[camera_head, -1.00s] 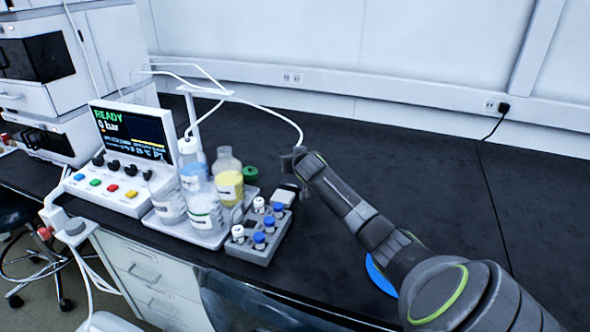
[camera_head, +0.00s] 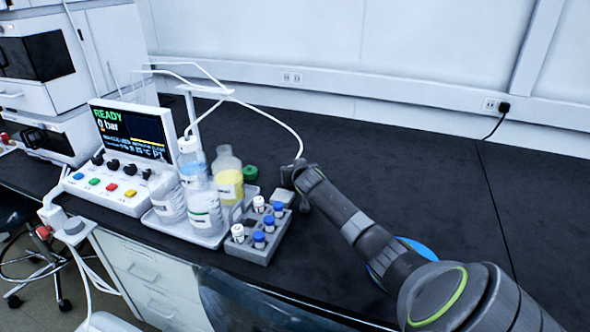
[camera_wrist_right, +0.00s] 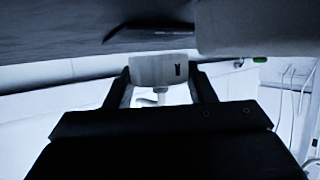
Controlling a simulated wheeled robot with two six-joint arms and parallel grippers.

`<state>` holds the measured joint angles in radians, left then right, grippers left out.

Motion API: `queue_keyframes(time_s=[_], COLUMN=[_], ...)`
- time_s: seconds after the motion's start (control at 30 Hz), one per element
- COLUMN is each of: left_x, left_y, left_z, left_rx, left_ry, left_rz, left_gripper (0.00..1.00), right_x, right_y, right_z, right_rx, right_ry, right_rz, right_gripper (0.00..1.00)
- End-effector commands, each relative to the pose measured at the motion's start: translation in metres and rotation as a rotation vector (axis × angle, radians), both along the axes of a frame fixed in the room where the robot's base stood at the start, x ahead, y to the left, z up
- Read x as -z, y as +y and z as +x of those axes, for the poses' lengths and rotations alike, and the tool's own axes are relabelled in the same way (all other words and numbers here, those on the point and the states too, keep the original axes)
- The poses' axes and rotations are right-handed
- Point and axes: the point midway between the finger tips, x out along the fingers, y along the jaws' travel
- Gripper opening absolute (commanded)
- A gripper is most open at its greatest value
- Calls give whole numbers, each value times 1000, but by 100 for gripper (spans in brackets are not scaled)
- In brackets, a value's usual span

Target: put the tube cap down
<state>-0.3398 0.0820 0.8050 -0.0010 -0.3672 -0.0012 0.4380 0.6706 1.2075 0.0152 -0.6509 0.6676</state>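My right arm reaches in from the lower right of the head view. Its gripper (camera_head: 297,172) is low over the black bench, just right of the bottle tray. In the right wrist view the gripper (camera_wrist_right: 163,80) is shut on a pale, wide cap (camera_wrist_right: 150,68) with a dark mark and a thin stem below. I take this as the tube cap. In the head view a white tube (camera_head: 262,107) arcs from the stand to the gripper, where the cap itself is too small to make out. My left gripper is not in view.
A white tray (camera_head: 212,241) holds several bottles, one with yellow liquid (camera_head: 229,192). A green cap (camera_head: 250,173) lies behind them. A grey rack (camera_head: 259,256) with capped vials stands close left of the gripper. A blue disc (camera_head: 417,247) is partly behind my arm. The bench behind is clear.

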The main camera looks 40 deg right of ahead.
Motion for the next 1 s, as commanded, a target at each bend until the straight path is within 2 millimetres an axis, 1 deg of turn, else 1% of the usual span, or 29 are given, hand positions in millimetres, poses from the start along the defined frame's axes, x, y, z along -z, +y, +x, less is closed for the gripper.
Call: queue_keyframes(time_s=[0.03,0.13,0.17,0.43,0.53,0.6,0.63,0.77,1.0], left_x=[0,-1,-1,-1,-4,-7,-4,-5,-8], left_y=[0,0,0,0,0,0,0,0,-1], left_z=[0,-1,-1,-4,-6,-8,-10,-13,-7], left_rx=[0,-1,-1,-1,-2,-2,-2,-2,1], left_ry=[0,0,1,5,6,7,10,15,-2], left_rz=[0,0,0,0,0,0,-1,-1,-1], left_gripper=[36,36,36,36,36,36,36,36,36], right_x=[0,0,0,-1,-8,-17,-14,-20,-33], right_y=[0,0,0,0,0,0,1,8,23], right_z=[0,0,0,0,0,0,-3,-15,-42], right_rx=[0,0,0,0,0,1,0,-1,-2], right_ry=[1,1,1,1,0,0,2,1,0], right_rz=[0,0,0,0,0,-2,-1,-2,-2], right_gripper=[56,69,71,71,71,71,71,71,71])
